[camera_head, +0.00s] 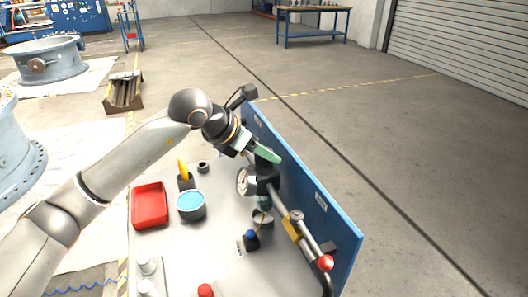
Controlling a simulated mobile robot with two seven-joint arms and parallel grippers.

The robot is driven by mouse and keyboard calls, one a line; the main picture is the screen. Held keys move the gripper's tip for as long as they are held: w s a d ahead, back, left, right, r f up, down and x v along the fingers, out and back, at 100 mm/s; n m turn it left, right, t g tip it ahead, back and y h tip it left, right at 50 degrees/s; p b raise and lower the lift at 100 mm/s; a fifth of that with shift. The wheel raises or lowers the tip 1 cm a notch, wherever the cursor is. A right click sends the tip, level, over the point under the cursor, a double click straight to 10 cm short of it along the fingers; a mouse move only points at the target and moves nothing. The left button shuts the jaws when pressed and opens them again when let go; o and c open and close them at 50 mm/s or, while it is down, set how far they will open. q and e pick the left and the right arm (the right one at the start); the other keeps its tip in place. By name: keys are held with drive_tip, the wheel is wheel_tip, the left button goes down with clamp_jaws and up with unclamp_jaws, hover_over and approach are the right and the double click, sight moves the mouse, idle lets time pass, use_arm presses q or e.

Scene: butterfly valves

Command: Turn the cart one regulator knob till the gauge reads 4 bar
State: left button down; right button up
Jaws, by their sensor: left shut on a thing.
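My left arm reaches in from the left, and its left gripper (262,158) is at the top of the regulator (265,186) beside the blue panel. The gripper is shut on the regulator knob, which its fingers mostly hide. The round white gauge (243,181) sits on the left side of the regulator and is seen at an angle. Its needle and numbers are too small to read. My right gripper is not in view.
The grey cart top (215,245) carries a red tray (149,205), a blue-filled cup (191,205) and a yellow-handled tool (183,170). A pipe with a yellow valve handle (291,228) and a red knob (326,263) runs along the blue panel (325,215). Open floor lies to the right.

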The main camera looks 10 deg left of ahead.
use_arm(q)
drive_tip(key=shift+c, duration=1.5)
unclamp_jaws()
drive_tip(key=shift+r, duration=0.1)
drive_tip(key=b+v, duration=0.1)
drive_tip(key=v, duration=1.1)
drive_tip(key=shift+a+b, duration=0.15)
drive_tip(key=shift+b, duration=0.25)
drive_tip(key=shift+s+r, duration=0.1)
drive_tip(key=shift+s, duration=0.05)
